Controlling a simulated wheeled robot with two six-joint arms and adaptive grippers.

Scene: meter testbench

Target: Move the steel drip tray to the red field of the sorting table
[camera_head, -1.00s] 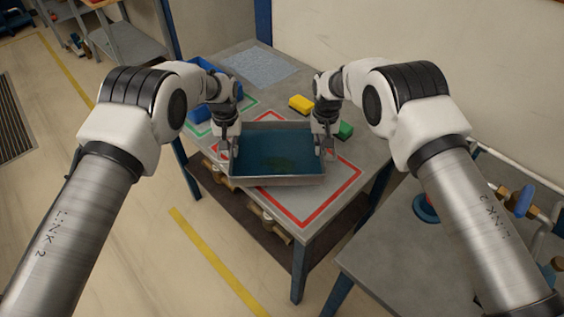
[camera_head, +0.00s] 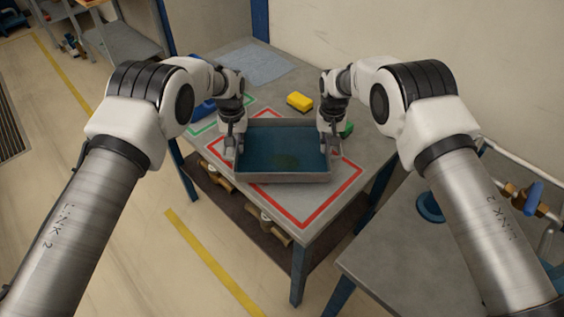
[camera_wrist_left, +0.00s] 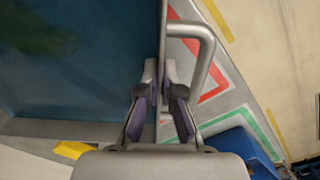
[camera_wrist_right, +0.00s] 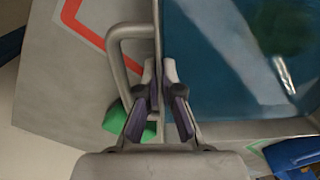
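The steel drip tray (camera_head: 285,178) is a wide, shallow metal box with a blue-teal inside and a darker patch. It is level over the red field (camera_head: 309,222) of the sorting table, covering much of the outline's far left part. Whether its base touches the table is hidden. My left gripper (camera_head: 233,150) is shut on the tray's left wall; the fingers (camera_wrist_left: 160,75) straddle the wall beside a bar handle (camera_wrist_left: 205,60). My right gripper (camera_head: 329,146) is shut on the right wall the same way, its fingers (camera_wrist_right: 160,75) beside the other handle (camera_wrist_right: 118,55).
A yellow block (camera_head: 300,101) and a partly hidden green block (camera_head: 347,129) lie behind and right of the tray. A blue bin (camera_head: 203,110) stands by the green outline (camera_head: 203,128). A grey bench (camera_head: 390,260) is at right. Brass fittings (camera_head: 268,226) lie on the lower shelf.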

